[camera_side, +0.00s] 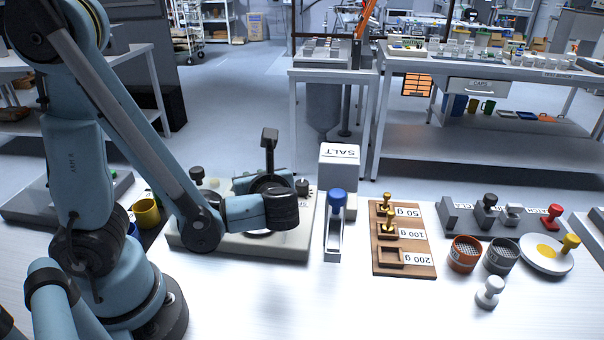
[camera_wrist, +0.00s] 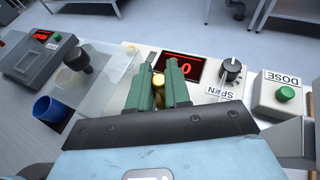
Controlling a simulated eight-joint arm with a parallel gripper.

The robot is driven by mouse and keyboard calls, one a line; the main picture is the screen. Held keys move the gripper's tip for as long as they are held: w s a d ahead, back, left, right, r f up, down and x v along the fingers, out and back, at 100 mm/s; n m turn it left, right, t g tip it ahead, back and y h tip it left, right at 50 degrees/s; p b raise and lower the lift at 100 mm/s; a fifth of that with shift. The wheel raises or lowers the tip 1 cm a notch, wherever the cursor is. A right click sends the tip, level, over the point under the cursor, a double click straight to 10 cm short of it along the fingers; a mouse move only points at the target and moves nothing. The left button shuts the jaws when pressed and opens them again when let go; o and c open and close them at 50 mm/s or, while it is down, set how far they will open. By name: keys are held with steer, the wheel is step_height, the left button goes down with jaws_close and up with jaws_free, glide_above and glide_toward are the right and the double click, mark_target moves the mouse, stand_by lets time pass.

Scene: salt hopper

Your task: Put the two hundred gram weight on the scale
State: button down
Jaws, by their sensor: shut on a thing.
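My gripper (camera_wrist: 160,90) is shut on a brass weight (camera_wrist: 158,82), which shows only in part between the green fingers in the wrist view. In the side view my wrist is over the pale scale base (camera_side: 290,244), and the weight is hidden. A red display (camera_wrist: 180,68) in front of the fingers shows what looks like a 0, beside a black SPAN knob (camera_wrist: 232,66). I cannot tell whether the weight touches the pan. On the wooden weight board (camera_side: 417,267), the 200 g slot (camera_side: 391,258) is empty. The 50 g and 100 g slots hold brass weights.
A blue-topped tool (camera_side: 336,220) stands right of the scale, near the white SALT box (camera_side: 339,155). A green DOSE button (camera_wrist: 285,94) shows at right in the wrist view. A yellow mug (camera_side: 146,212) and blue mug (camera_wrist: 50,110) are at left.

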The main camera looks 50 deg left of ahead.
steer(key=shift+f, duration=0.45)
steer(key=c, duration=1.1)
jaws_free()
steer(key=shift+d, duration=0.1)
steer(key=v, duration=0.7)
steer(key=shift+s+d+r, duration=0.1)
steer(key=shift+r, duration=0.05)
